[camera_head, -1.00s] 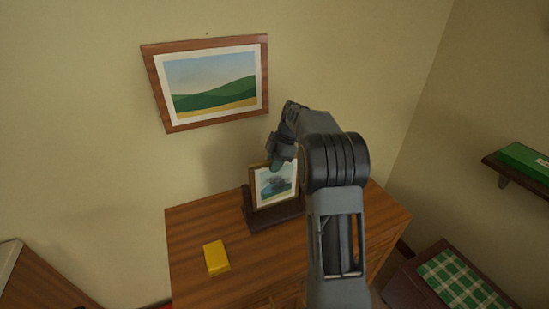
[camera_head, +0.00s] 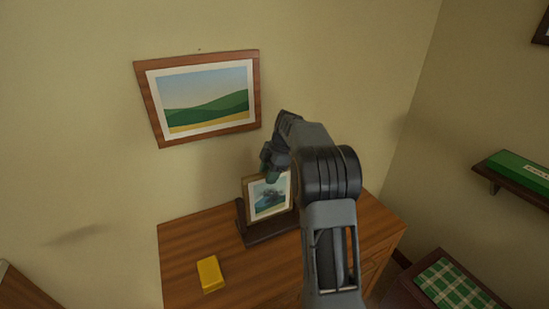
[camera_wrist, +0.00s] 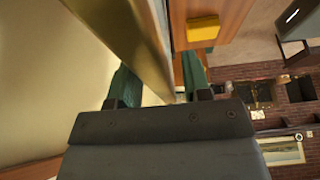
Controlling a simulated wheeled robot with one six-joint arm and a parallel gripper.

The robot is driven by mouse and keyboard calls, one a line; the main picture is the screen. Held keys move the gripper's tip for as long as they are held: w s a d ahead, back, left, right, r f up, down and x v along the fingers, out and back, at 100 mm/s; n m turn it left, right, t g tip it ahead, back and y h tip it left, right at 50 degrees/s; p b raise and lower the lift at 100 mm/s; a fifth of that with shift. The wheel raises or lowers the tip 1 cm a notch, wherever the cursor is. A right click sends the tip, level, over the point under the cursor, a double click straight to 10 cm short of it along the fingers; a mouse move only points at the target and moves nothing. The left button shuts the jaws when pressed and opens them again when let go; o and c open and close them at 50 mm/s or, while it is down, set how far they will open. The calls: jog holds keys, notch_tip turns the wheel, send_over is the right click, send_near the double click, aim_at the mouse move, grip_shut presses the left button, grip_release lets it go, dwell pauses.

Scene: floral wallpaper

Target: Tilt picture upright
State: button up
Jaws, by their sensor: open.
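A small picture (camera_head: 268,197) in a light wooden frame stands in a dark wooden holder (camera_head: 262,231) on the dresser. My gripper (camera_head: 270,168) is at the top of its frame in the head view. In the wrist view my gripper (camera_wrist: 157,80) is open, with one green finger on each side of the frame (camera_wrist: 125,35). I cannot tell whether either finger touches it. A larger landscape picture (camera_head: 198,97) in a brown frame hangs on the wall to the upper left, apart from my gripper.
The brown dresser (camera_head: 190,245) carries a yellow block (camera_head: 210,274), which also shows in the wrist view (camera_wrist: 202,28). At the right are a wall shelf with a green box (camera_head: 520,170) and a green checked cloth (camera_head: 455,285). The dresser's left side is mostly clear.

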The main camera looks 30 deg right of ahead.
jog(key=v, duration=1.2)
jog(key=shift+d+r+p, duration=0.2)
jog(key=shift+r+p, duration=0.05)
jog(key=shift+p, duration=0.05)
jog(key=s+a+m+t+h, duration=0.2)
jog(key=s+a+m+h, duration=0.1)
jog(key=s+a+m, duration=0.7)
jog(key=s+a+f+m, duration=0.2)
jog(key=s+f, duration=0.1)
jog(key=s, duration=0.1)
jog(key=s+a+f+m+t+h, duration=0.1)
jog(key=s+f+m, duration=0.1)
jog(key=s, duration=0.3)
jog(key=s+a+f+m+t, duration=0.1)
jog(key=s+a+f+m, duration=0.1)
jog(key=s+f+m, duration=0.1)
jog(key=shift+s+a+f+m, duration=0.35)
jog(key=shift+s+m, duration=0.15)
jog(key=shift+s, duration=0.7)
